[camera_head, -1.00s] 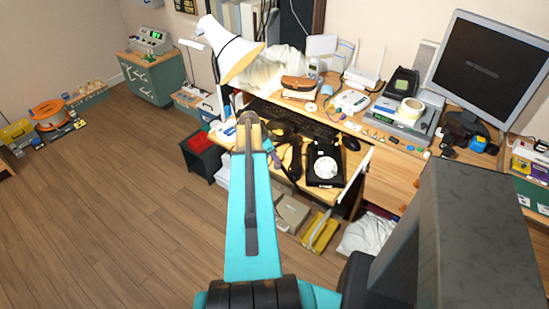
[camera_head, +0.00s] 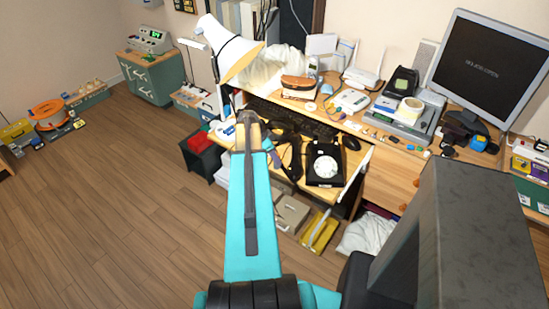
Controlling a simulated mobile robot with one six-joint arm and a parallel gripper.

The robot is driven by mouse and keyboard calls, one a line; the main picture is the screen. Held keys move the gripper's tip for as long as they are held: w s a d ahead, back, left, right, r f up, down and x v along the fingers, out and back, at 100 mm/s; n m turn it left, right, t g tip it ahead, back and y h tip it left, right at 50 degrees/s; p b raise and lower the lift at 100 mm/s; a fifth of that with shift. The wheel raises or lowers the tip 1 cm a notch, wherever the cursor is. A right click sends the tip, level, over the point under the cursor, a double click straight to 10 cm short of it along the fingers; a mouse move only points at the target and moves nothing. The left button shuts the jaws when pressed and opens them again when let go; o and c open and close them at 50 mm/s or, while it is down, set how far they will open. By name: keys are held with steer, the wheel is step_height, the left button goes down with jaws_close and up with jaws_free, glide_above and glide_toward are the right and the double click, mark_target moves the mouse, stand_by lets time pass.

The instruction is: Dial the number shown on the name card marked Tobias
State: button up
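A black phone (camera_head: 324,180) with a round white dial (camera_head: 325,166) lies on the wooden desk (camera_head: 273,174), right of my arm. A dark curved object (camera_head: 293,158), perhaps a handset, lies just left of it. My teal arm reaches up the middle of the view, and its far end (camera_head: 248,126) is over the left part of the desk, apart from the phone. The gripper's fingers are too small and hidden to tell if they are open. I cannot make out a name card marked Tobias, and no number is legible.
A black keyboard (camera_head: 300,120) and mouse (camera_head: 351,143) lie behind the phone. A white lamp (camera_head: 232,55) stands at the desk's left. A monitor (camera_head: 487,65) and several small items fill the right side. Boxes (camera_head: 320,231) sit below.

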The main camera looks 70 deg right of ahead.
steer(key=b+v, duration=0.2)
steer(key=v, duration=1.1)
steer(key=shift+r+b, duration=0.15)
steer(key=shift+b, duration=0.15)
steer(key=shift+w+a, duration=0.1)
stand_by(0.5)
